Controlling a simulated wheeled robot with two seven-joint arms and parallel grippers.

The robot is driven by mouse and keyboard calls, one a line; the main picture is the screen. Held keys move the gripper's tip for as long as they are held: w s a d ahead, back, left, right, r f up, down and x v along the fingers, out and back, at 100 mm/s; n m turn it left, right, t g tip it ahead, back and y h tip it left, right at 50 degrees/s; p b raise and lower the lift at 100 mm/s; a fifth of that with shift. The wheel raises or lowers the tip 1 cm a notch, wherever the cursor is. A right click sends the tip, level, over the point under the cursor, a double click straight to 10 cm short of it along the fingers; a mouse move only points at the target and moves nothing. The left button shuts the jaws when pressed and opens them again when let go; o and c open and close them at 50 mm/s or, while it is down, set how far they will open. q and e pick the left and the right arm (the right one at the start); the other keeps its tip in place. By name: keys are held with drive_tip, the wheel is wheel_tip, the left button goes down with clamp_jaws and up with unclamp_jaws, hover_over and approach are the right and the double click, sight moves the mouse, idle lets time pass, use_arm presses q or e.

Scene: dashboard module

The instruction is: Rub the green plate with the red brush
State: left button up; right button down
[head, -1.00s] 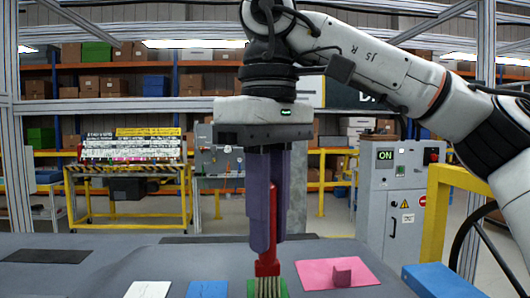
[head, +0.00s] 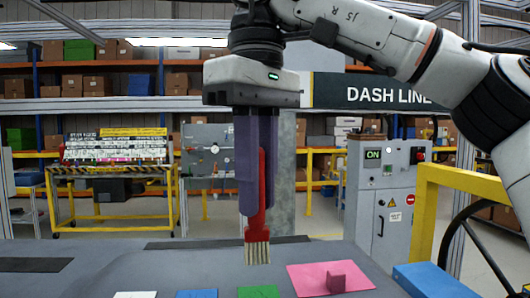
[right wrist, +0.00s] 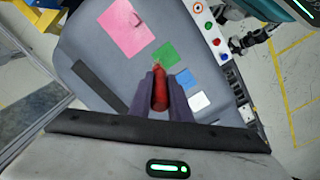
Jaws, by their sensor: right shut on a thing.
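My right gripper (head: 256,205) points down over the grey dashboard and is shut on the red brush (head: 256,222). The brush hangs upright with its pale bristles (head: 257,253) at the bottom, just above and behind the green plate (head: 258,292) in the head view, seemingly apart from it. In the right wrist view the red brush (right wrist: 160,90) shows between the purple fingers, and the green plate (right wrist: 165,55) lies just beyond it. My left gripper is not in view.
A pink plate (head: 308,278) with a small pink block (head: 336,284) lies right of the green one. Blue (head: 197,294) and white (head: 135,295) plates lie to the left. A blue block (head: 432,279) and a yellow post (head: 425,215) stand at the right.

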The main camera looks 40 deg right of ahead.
drive_tip(key=shift+w+r, duration=0.1)
drive_tip(key=shift+r, duration=1.9)
drive_tip(key=shift+f, duration=0.1)
